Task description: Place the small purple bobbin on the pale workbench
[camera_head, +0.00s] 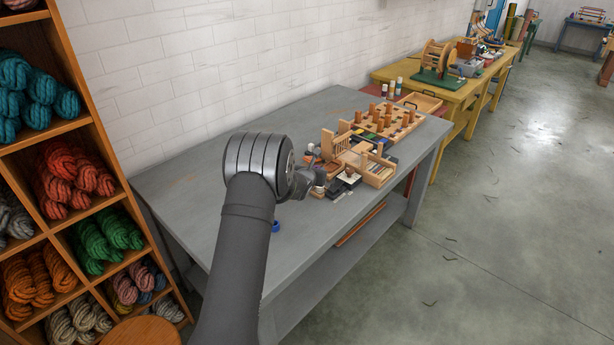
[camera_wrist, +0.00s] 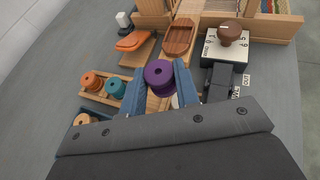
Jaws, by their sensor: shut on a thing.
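The small purple bobbin (camera_wrist: 159,73) is between the two blue fingers of my gripper (camera_wrist: 158,84) in the wrist view. My gripper is shut on it. Whether the bobbin is clear of the things beneath it, I cannot tell. In the head view my gripper (camera_head: 318,180) is over the front of the cluttered tools, mostly hidden behind my arm, and the bobbin cannot be made out there. The pale grey workbench (camera_head: 205,200) stretches under my arm, with a wide bare top to the left.
Orange (camera_wrist: 92,81) and teal (camera_wrist: 115,88) bobbins sit in a wooden tray beside my gripper. A wooden shuttle (camera_wrist: 179,37) and a brown-knobbed device (camera_wrist: 230,33) are close by. A blue ring (camera_head: 276,226) lies near the front. A peg board (camera_head: 390,122) stands behind.

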